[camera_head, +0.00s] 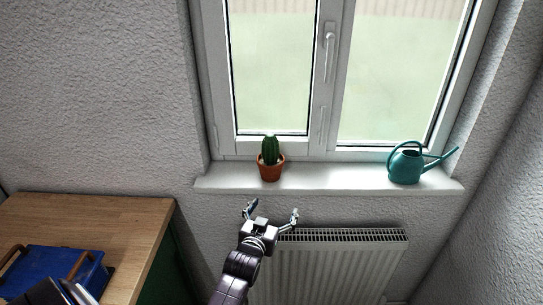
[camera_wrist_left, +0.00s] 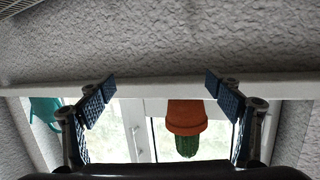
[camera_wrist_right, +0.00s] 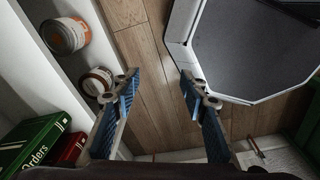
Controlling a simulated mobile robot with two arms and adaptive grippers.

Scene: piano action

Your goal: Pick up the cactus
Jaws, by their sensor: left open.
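The cactus is green and upright (camera_head: 270,148) in a terracotta pot (camera_head: 271,171) on the white window sill. In the left wrist view the cactus (camera_wrist_left: 187,146) and its pot (camera_wrist_left: 185,117) appear upside down, between the finger lines and right of centre. My left gripper (camera_head: 271,211) is open and empty, below and in front of the sill, apart from the pot. Its fingers also show in the left wrist view (camera_wrist_left: 158,88). My right gripper (camera_wrist_right: 157,82) is open and empty above a wooden floor, away from the cactus; it is not in the head view.
A teal watering can (camera_head: 405,166) stands at the right of the sill (camera_head: 335,178). A radiator (camera_head: 335,265) is below the sill. A wooden desk (camera_head: 95,215) with a blue box (camera_head: 55,270) is at left. Cans (camera_wrist_right: 66,36) and binders (camera_wrist_right: 35,142) sit near my right gripper.

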